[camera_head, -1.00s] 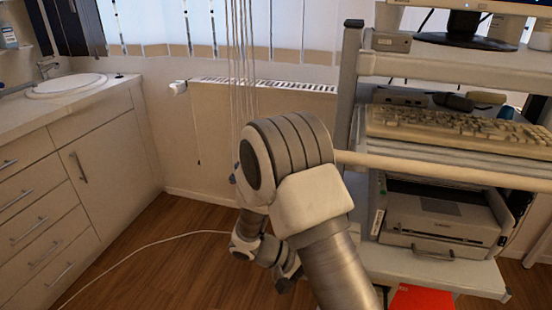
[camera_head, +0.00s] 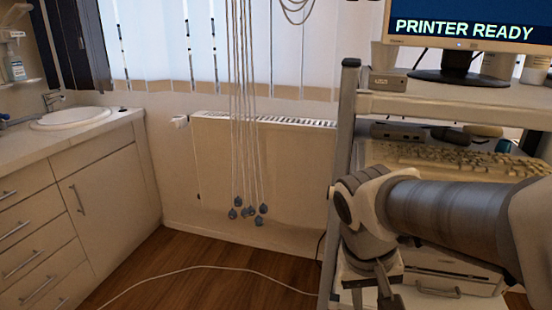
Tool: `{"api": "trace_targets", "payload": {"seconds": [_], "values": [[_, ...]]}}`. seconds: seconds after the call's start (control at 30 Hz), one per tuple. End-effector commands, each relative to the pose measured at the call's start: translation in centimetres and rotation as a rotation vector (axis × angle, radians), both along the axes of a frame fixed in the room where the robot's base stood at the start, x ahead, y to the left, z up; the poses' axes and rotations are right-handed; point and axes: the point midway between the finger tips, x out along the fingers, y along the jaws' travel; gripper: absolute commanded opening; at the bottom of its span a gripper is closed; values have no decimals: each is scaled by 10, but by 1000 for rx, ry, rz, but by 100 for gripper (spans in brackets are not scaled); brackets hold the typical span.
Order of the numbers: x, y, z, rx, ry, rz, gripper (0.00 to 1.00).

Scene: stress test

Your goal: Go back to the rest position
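My arm comes in from the right edge and reaches left across the front of the trolley. It bends down at a rounded grey-and-white joint beside the trolley's left post. Below this joint, the lower part of my arm and my gripper (camera_head: 372,290) show only partly, near the bottom edge of the picture. Dark narrow parts hang there in front of the printer shelf. The fingertips are not clear, so I cannot tell if they are open or shut. I see no held object.
The trolley (camera_head: 349,120) carries a monitor (camera_head: 465,28) reading "PRINTER READY", a keyboard (camera_head: 440,158) and a partly hidden printer (camera_head: 450,283). Cords with weights (camera_head: 247,212) hang before the radiator (camera_head: 262,160). A white cable (camera_head: 200,268) crosses the floor. A sink counter (camera_head: 75,135) stands left.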

Motion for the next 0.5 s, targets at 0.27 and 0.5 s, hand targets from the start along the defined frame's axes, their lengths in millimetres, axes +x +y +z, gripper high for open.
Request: {"api": "trace_targets", "payload": {"seconds": [0.27,0.5], "values": [[-27,5,35,133,-228,64,31],[-44,10,55,184,-402,118,31]]}}
